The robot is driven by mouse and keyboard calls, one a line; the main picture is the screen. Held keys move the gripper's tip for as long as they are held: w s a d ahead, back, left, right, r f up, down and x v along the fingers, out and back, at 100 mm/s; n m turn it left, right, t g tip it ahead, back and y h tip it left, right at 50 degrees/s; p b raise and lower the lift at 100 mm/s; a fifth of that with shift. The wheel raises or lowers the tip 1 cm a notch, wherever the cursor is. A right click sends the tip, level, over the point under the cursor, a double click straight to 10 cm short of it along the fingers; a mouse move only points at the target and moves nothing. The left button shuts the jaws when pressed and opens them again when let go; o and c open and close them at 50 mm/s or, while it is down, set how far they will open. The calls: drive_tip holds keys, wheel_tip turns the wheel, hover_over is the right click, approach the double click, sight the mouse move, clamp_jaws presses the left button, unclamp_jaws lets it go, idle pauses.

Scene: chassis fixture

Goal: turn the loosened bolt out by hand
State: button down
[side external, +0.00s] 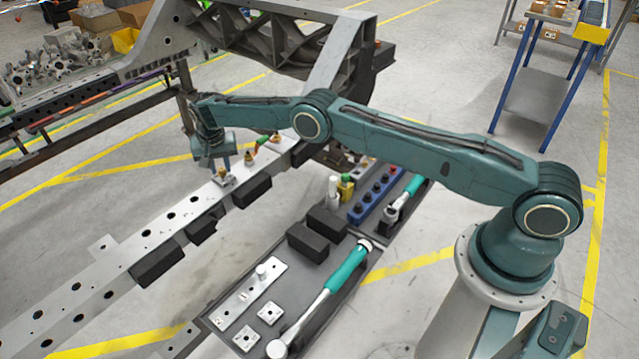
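My gripper (221,166) hangs from the arm's end over the grey chassis rail (140,237). Its fingers point down beside a bolt (224,176) with a brassy look on a small plate on the rail. The fingers are small here, and I cannot tell whether they touch this bolt or whether they are open or shut. A second brassy bolt (249,160) stands farther along the rail to the right. A third bolt (275,137) stands beyond it, close to a green and orange item. I cannot tell from this view which bolt is loosened.
A dark tray (215,318) in front of the rail holds a teal-handled wrench (335,280), plates and black blocks. A second tray behind it holds a blue socket rack (376,197) and another teal-handled tool (405,196). A large grey frame (335,55) rises behind my arm.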

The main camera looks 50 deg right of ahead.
drive_tip(key=shift+n+y, duration=0.4)
drive_tip(key=shift+n, duration=1.7)
drive_tip(key=shift+r, duration=0.2)
drive_tip(key=shift+r, duration=2.85)
drive_tip(key=shift+r, duration=0.15)
